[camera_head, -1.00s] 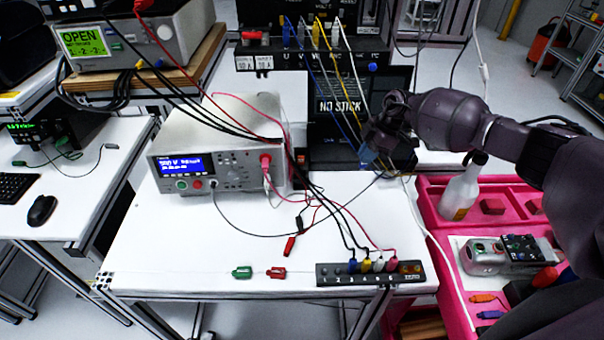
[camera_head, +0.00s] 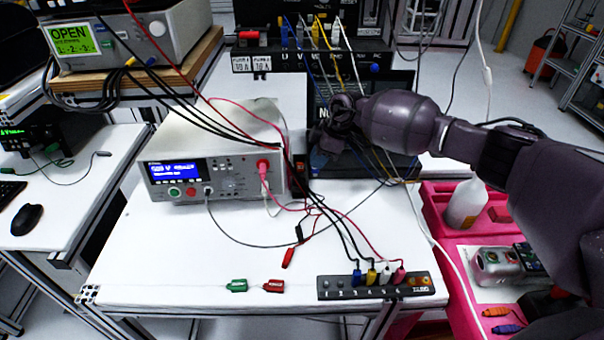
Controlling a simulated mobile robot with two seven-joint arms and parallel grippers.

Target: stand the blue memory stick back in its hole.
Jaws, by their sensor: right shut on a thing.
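My right gripper (camera_head: 322,146) reaches in from the right, in front of the lower left of the laptop screen (camera_head: 400,88) and over the left side of its keyboard. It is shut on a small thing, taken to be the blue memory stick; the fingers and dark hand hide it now. Blue showed at the fingertips a second ago. The screen's "NO STICK" text is mostly covered by the hand. I cannot make out the stick's hole. My left gripper is out of view.
A grey bench meter (camera_head: 214,155) stands left of the hand, with black and red leads running past it. A terminal strip (camera_head: 376,286) lies at the table's front. The pink tray (camera_head: 436,205) at right holds a white bottle (camera_head: 466,203).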

